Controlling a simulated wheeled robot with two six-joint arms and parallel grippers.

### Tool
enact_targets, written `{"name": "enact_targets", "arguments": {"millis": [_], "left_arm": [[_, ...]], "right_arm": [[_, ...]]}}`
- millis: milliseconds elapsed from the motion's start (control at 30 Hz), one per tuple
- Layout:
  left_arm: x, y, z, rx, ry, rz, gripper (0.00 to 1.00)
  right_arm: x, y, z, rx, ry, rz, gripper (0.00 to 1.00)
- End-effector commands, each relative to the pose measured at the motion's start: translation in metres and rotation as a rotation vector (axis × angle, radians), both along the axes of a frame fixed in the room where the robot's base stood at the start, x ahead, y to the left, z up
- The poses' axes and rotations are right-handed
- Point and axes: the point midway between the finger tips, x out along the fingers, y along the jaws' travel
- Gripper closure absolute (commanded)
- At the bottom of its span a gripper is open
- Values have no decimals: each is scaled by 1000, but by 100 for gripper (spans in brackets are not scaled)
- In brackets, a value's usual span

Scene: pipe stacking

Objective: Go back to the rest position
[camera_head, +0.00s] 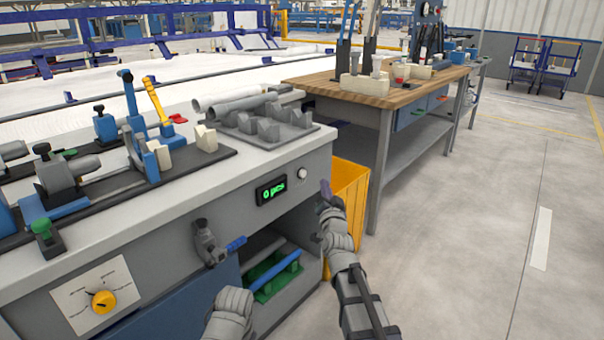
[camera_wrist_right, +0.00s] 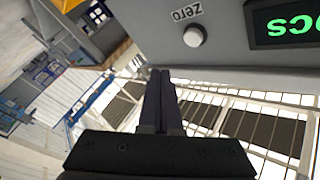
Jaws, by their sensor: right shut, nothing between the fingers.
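My right gripper (camera_head: 326,190) is raised in front of the workbench's right end, beside the counter display (camera_head: 271,190) and the yellow bin (camera_head: 347,195). In the right wrist view its two dark fingers (camera_wrist_right: 161,74) lie together with nothing between them. Part of my left arm shows at the bottom of the head view, but its gripper is not visible. Light grey pipes (camera_head: 235,102) lie at the back of the grey rack (camera_head: 262,130) on the bench top, apart from my right gripper. The display reads 0 pcs.
The white zero button (camera_wrist_right: 194,36) is close to my right fingers in the wrist view. A clamp with a blue handle (camera_head: 236,243) sticks out from the bench front. A wooden-topped table (camera_head: 370,90) stands behind the bin.

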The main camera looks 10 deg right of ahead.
Motion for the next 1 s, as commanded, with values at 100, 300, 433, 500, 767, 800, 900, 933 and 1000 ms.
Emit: {"name": "enact_targets", "arguments": {"millis": [100,300,433,500,767,800,900,933,1000], "left_arm": [[0,0,3,0,0,0,10],[0,0,18,1,0,-1,10],[0,0,28,1,1,-2,10],[0,0,33,1,1,-3,10],[0,1,48,2,1,-4,10],[0,0,49,2,1,-4,10],[0,1,53,2,1,-5,10],[0,1,55,2,1,-5,10],[0,1,57,2,1,-5,10]], "right_arm": [[-2,16,-8,-21,53,34,100],[-30,99,-68,-168,396,235,100],[-78,149,-119,-312,682,386,100],[-112,167,-143,-391,837,460,100],[-238,187,-191,-646,1319,647,100],[-253,185,-194,-673,1376,664,100],[-289,181,-196,-739,1506,701,100],[-300,180,-195,-756,1544,709,100],[-323,175,-194,-795,1628,728,100]]}}
